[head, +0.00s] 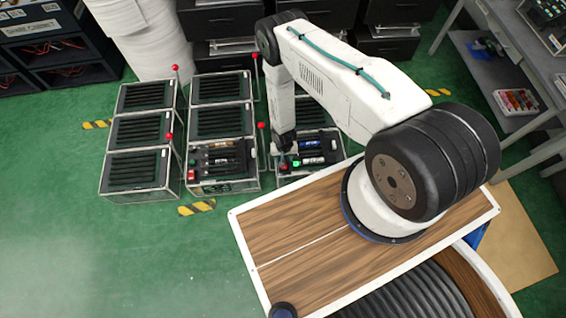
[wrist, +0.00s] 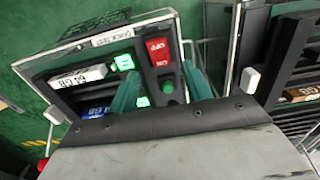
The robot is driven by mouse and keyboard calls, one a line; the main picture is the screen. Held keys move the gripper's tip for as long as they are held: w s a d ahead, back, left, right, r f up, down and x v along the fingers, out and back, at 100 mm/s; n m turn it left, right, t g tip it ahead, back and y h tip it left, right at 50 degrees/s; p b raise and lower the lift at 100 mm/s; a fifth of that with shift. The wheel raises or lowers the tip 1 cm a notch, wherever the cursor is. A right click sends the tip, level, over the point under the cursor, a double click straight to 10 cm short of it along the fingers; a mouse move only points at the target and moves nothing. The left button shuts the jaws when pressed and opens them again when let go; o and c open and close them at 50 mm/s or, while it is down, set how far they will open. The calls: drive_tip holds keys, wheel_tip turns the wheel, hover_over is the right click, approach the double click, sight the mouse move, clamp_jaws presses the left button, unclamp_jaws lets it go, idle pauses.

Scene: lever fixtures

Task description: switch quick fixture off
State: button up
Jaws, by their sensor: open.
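The quick fixture (head: 322,140) is the black clear-sided box at the right of the fixture group in the head view, partly hidden by my arm. In the wrist view its "QUICK TEST" label (wrist: 110,37) shows at the top edge. Its switch panel has a red OFF part (wrist: 158,50) and a green round ON part (wrist: 167,87). Two green displays (wrist: 123,62) beside the panel are lit. My gripper (wrist: 160,75) is open and empty, its teal fingers on either side of the switch panel. Contact cannot be told. In the head view my gripper (head: 285,147) hangs at the fixture's left side.
A similar fixture (head: 222,160) with modules stands left of it, with several empty boxes (head: 140,130) beyond. Red-knobbed levers (head: 262,126) rise between the columns. Dark drawers (head: 225,20) stand behind. Green floor (head: 80,250) is free at the front left.

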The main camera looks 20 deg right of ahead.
wheel_tip(320, 180, down, 5)
idle(0.3)
drive_tip(key=c, duration=1)
